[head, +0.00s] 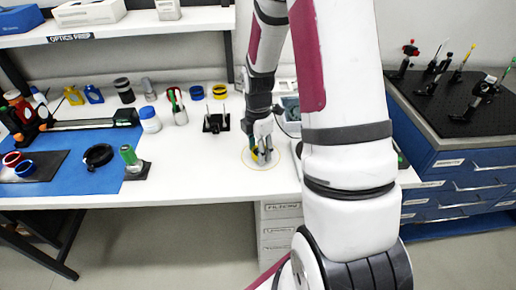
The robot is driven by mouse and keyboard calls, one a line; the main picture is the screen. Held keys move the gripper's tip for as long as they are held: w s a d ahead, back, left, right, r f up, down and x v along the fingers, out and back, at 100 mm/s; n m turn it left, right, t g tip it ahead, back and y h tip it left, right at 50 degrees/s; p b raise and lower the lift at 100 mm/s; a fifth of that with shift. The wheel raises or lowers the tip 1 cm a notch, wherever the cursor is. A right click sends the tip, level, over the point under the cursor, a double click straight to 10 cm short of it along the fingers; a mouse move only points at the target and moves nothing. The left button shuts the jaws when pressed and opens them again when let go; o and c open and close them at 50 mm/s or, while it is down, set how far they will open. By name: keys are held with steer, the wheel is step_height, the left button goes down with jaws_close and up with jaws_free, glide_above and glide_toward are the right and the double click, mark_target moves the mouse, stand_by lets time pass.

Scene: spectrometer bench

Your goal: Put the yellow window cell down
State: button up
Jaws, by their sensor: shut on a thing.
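My gripper (262,158) is low over the white bench, pointing down, to the right of the bench's middle. It is shut on the yellow window cell (254,152), of which only a small yellow part shows between and beside the fingers. A pale round disc or outline (247,162) lies on the bench around and under the fingertips. I cannot tell whether the cell touches the surface.
A small black stand with posts (216,123) is left of my gripper. Yellow (219,92) and blue (196,93) rings sit at the back. A blue mat (72,143) with optics parts is at left. A tray (291,108) is partly behind my arm. The white bench front is clear.

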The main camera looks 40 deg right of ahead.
steer(key=o, duration=1.2)
steer(key=shift+c, duration=0.2)
step_height(320, 180, up, 12)
steer(key=s+a+r+m+t, duration=0.1)
steer(key=s+a+r+m, duration=0.25)
steer(key=a+r, duration=0.2)
steer(key=s+a+r+m+t, duration=0.1)
steer(key=s+a+r+m, duration=0.1)
steer(key=a+r+m, duration=0.3)
steer(key=s+a+r+m+t, duration=0.1)
steer(key=s+a+r+m, duration=0.2)
steer(key=s, duration=0.3)
steer(key=s+a+r+m+t, duration=0.2)
steer(key=s+a+r+m, duration=0.1)
steer(key=s+m, duration=0.2)
steer(key=shift+s+a+m, duration=0.15)
steer(key=shift+s+m, duration=0.2)
steer(key=shift+s, duration=0.15)
steer(key=shift+r, duration=0.1)
